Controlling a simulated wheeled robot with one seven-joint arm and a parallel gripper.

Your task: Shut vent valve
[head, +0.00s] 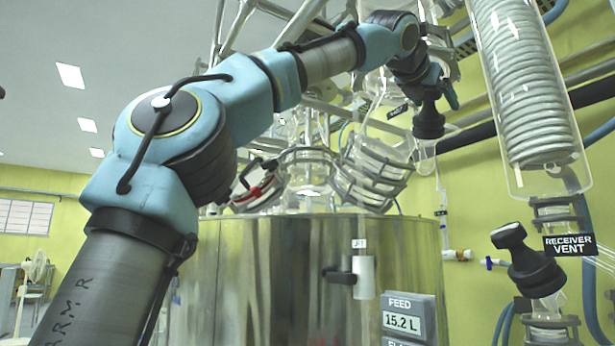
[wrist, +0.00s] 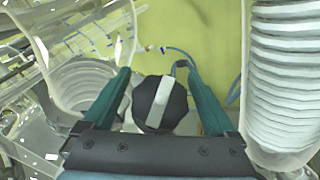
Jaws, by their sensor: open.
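A black round valve knob (head: 429,124) sits on a glass neck at the upper centre right, in front of the yellow wall. My gripper (head: 437,97) is just above it, pointing down. In the wrist view a black knob (wrist: 143,101) with a pale grey bar across its top lies between the two green fingers of my gripper (wrist: 152,72). The fingers are spread, with gaps visible beside the knob. A second black valve (head: 533,265) is at the lower right, beside a sign reading "RECEIVER VENT" (head: 570,245). A small black tag (head: 398,110) near the upper knob is too small to read.
A glass condenser with a coil (head: 527,90) stands close on the right; it also fills the right of the wrist view (wrist: 283,75). A large steel vessel (head: 260,270) with glassware above stands in the middle. A display (head: 408,318) reads "FEED 15.2 L".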

